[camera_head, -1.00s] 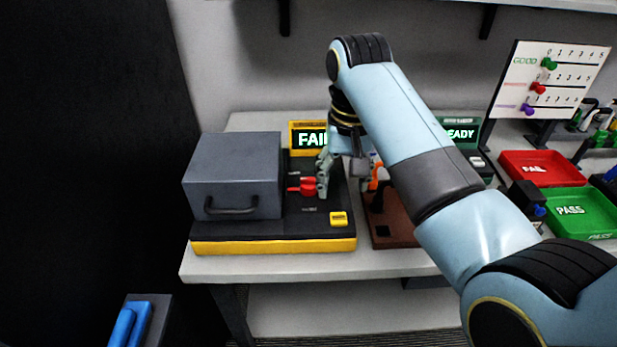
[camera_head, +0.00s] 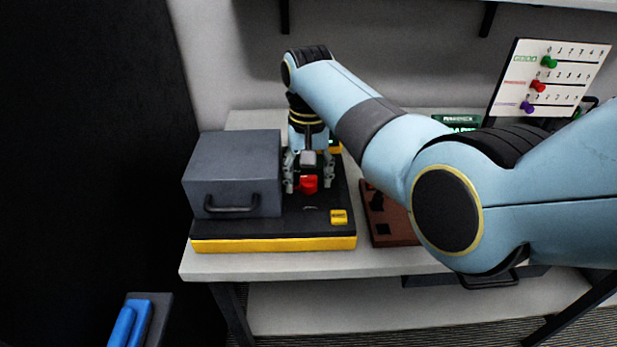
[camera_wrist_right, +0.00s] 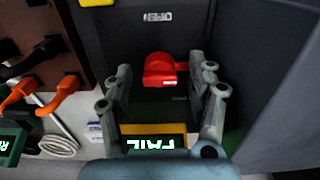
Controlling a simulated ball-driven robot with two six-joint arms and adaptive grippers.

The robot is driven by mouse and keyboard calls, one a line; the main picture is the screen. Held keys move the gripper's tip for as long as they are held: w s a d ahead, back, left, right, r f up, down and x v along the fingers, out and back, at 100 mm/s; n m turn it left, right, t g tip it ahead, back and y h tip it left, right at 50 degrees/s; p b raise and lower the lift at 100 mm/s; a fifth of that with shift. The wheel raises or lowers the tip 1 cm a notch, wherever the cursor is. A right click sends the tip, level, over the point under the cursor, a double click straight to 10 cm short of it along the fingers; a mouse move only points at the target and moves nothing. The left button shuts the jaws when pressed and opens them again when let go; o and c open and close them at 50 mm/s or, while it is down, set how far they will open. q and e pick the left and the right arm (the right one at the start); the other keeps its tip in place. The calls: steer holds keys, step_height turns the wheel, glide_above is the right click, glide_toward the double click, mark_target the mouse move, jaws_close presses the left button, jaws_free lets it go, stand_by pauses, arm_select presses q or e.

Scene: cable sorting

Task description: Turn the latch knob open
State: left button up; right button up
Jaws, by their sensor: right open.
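The red latch knob (camera_head: 308,184) is on the black top of the yellow-edged test box (camera_head: 274,243), right of its grey cover (camera_head: 232,172). My right gripper (camera_head: 309,186) points down over the knob with its jaws open, one finger on each side of it. In the right wrist view the red knob (camera_wrist_right: 160,69) lies between the two spread fingers (camera_wrist_right: 160,90), with gaps on both sides. Whether the fingertips are at the knob's height is hard to tell. My left gripper is not in view.
A display reading FAIL (camera_wrist_right: 155,143) stands behind the knob. A yellow button (camera_head: 339,217) is at the box's front right. A brown board (camera_head: 385,222) with orange-ended cables (camera_wrist_right: 60,95) lies to the right. A pegged score board (camera_head: 548,80) stands at the back right.

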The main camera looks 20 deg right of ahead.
steer(key=shift+f, duration=0.25)
steer(key=c, duration=1.2)
steer(key=shift+o, duration=0.2)
